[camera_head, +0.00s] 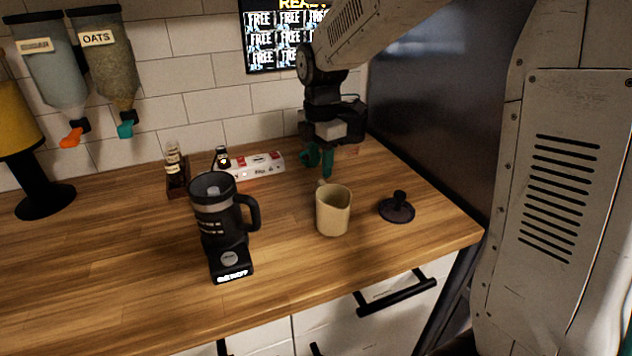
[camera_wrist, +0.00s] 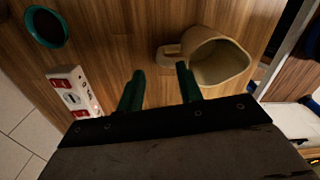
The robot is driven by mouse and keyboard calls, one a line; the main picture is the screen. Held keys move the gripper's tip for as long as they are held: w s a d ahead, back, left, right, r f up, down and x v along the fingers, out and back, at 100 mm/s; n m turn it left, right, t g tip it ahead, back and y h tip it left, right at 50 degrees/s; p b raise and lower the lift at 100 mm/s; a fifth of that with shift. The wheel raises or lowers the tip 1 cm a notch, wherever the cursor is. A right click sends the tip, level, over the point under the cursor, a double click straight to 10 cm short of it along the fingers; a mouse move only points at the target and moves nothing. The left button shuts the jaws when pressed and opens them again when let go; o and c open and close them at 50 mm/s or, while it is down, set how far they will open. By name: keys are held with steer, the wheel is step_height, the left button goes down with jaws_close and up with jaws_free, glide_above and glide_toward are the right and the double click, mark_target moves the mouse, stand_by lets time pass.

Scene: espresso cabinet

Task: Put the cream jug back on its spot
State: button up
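My gripper (camera_head: 320,162) is just behind the jug, fingers pointing down. In the wrist view my gripper (camera_wrist: 159,71) has its two green fingers apart with nothing between them. The right fingertip appears close to the handle; I cannot tell whether they touch. No marked spot for the jug is recognisable.
A teal-rimmed round thing (camera_wrist: 46,27) shows in the wrist view. The front left counter is clear.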

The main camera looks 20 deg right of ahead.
step_height(320, 180, up, 3)
steer(key=shift+f, duration=0.1)
steer(key=shift+s+r, duration=0.2)
steer(key=shift+r, duration=0.05)
steer(key=s+d+r+m, duration=0.1)
steer(key=s+m, duration=0.9)
steer(key=s, duration=0.4)
steer(key=s+d+r+m+t, duration=0.1)
steer(key=s+m, duration=0.9)
steer(key=s, duration=0.4)
steer(key=shift+s+r, duration=0.25)
steer(key=shift+s, duration=0.15)
